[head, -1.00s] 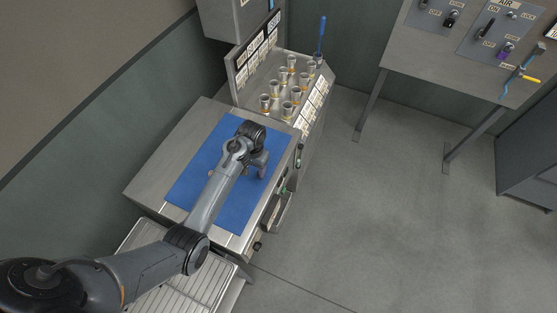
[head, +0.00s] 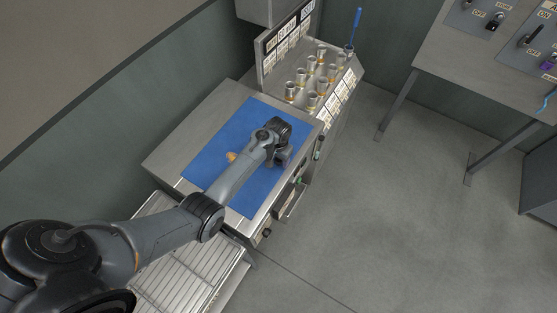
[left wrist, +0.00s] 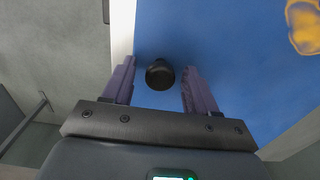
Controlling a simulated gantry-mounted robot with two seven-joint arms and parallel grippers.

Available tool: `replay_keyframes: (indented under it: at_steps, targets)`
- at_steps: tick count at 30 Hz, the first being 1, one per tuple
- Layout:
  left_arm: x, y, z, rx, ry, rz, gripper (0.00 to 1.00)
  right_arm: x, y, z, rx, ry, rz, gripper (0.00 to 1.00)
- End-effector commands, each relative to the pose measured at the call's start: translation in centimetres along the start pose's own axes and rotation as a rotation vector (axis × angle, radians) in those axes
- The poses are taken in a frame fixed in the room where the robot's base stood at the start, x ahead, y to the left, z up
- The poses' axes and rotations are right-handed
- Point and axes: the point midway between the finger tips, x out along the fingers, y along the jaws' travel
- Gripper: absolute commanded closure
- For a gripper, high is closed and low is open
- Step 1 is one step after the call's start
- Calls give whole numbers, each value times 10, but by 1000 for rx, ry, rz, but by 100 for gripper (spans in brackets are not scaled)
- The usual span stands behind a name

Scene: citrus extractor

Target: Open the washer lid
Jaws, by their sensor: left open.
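A blue sheet (head: 222,152) lies on the grey cabinet top; I cannot tell whether a washer lid is among these parts. My left gripper (head: 284,160) is low over the right side of the sheet in the head view. In the left wrist view, my left gripper (left wrist: 159,68) is open, with a small round black object (left wrist: 160,74) showing between its fingers against the blue sheet (left wrist: 215,40). I cannot tell whether the fingers touch it. My right gripper is not in view.
A yellow object (head: 232,157) lies on the sheet, also in the left wrist view (left wrist: 304,26). Several metal cups (head: 311,100) stand on the panel behind. A handle (head: 296,205) is on the cabinet's front. A slatted tray (head: 190,270) is at lower left. Open floor lies right.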

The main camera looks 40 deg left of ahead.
Motion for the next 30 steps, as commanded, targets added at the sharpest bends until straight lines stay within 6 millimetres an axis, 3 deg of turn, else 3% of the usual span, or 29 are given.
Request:
replay_keyframes:
  at_steps: [12, 24, 30]
  targets:
    - [7, 0, 0, 0, 0, 0, 42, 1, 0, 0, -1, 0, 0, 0]
    - [7, 0, 0, -1, 0, 0, 100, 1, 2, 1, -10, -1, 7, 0]
    - [6, 0, 0, 0, -1, 0, 100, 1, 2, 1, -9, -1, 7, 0]
